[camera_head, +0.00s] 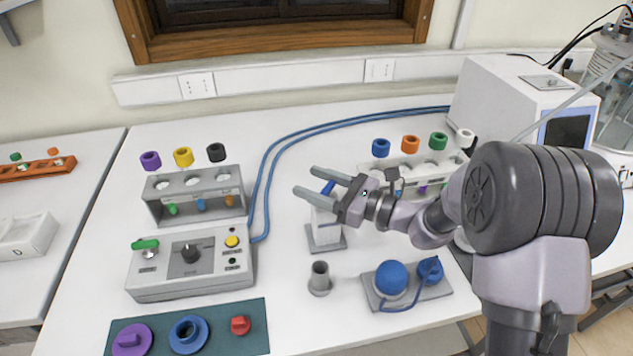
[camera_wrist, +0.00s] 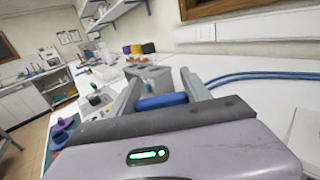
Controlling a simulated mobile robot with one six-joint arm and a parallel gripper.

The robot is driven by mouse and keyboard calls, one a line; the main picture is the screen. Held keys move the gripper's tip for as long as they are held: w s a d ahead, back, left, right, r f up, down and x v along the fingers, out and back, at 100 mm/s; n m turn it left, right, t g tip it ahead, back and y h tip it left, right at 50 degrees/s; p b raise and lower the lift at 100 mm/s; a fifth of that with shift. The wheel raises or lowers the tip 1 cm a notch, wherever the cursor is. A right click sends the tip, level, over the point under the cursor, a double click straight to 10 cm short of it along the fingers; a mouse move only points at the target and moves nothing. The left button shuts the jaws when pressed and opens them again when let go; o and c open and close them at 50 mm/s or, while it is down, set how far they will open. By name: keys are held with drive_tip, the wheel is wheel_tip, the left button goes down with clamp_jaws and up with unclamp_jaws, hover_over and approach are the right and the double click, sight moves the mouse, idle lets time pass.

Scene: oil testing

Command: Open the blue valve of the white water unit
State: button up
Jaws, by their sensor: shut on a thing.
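The white water unit (camera_head: 325,228) stands on a grey base in the middle of the table in the head view. Its blue valve (camera_head: 328,187) sits at its top, partly hidden by my gripper (camera_head: 315,181). My gripper comes in from the right, with its two fingers pointing left on either side of the valve. In the wrist view the blue valve (camera_wrist: 162,101) is a blue bar lying crosswise between the fingers of my gripper (camera_wrist: 160,80), close to the palm. My gripper is shut on the valve.
A grey control box (camera_head: 190,263) and a grey vial rack (camera_head: 195,197) stand to the left. A small grey cup (camera_head: 320,279) and a blue-knobbed base (camera_head: 409,295) stand in front. Another rack (camera_head: 410,167) is behind my arm. Blue hoses (camera_head: 330,127) cross the table behind.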

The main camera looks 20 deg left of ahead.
drive_tip(key=n+g, duration=0.2)
drive_tip(key=g, duration=0.1)
drive_tip(key=s+n+g, duration=0.1)
drive_tip(key=n+g, duration=0.1)
drive_tip(key=g, duration=0.2)
drive_tip(key=shift+n+b, duration=0.3)
drive_tip(key=shift+s+d+n+g+h, duration=0.1)
drive_tip(key=shift+s+n+g+h, duration=0.15)
drive_tip(key=shift+n+g+h, duration=0.75)
drive_tip(key=shift+s+d+n+g+h, duration=0.15)
drive_tip(key=shift+n+g, duration=0.55)
drive_tip(key=shift+g, duration=0.8)
drive_tip(key=shift+s, duration=0.1)
drive_tip(key=o, duration=1.4)
drive_tip(key=shift+c, duration=0.2)
